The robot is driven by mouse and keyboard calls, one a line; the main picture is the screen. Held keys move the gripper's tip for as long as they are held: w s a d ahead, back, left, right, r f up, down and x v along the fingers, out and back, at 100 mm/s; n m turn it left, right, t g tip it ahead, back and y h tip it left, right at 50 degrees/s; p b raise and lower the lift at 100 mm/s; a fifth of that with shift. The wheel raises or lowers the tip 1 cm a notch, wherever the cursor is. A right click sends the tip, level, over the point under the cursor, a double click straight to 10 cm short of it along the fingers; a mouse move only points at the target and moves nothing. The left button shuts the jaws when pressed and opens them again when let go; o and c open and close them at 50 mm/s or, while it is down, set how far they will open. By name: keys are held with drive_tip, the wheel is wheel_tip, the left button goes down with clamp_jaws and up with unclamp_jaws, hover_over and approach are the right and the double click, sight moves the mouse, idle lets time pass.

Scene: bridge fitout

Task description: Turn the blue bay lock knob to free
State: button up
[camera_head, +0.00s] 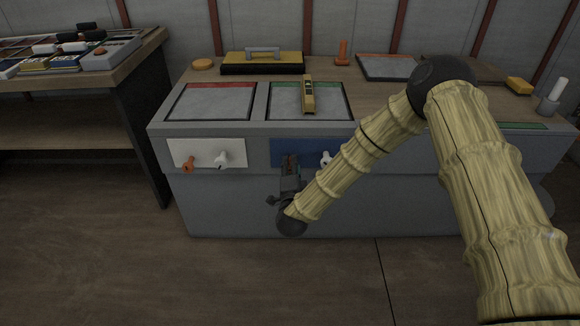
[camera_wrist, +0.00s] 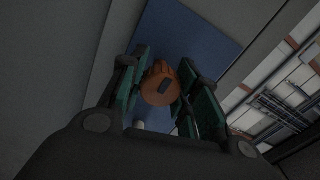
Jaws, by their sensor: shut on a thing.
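My gripper (camera_head: 289,165) is at the left part of the blue panel (camera_head: 312,146) on the front of the grey cabinet. In the wrist view, my gripper (camera_wrist: 161,92) has its green-padded fingers shut on an orange knob (camera_wrist: 161,80), one on each side. The knob has a dark rectangular mark on its face and stands against the blue panel (camera_wrist: 205,40). In the head view my gripper mostly hides this knob. A white knob (camera_head: 326,158) sits to its right on the same panel, close to my arm.
A white panel (camera_head: 205,149) to the left carries an orange knob (camera_head: 188,163) and a white knob (camera_head: 221,159). A yellow tool (camera_head: 308,96) lies on the bay above the blue panel. A yellow-and-black case (camera_head: 262,63) stands behind. The floor in front is clear.

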drive_tip(key=shift+d+f, duration=0.15)
drive_tip(key=shift+d, duration=0.05)
drive_tip(key=o, duration=1.1)
drive_tip(key=shift+d, duration=0.1)
drive_tip(key=shift+c, duration=0.2)
drive_tip(key=shift+a, duration=0.2)
drive_tip(key=s, duration=1.2)
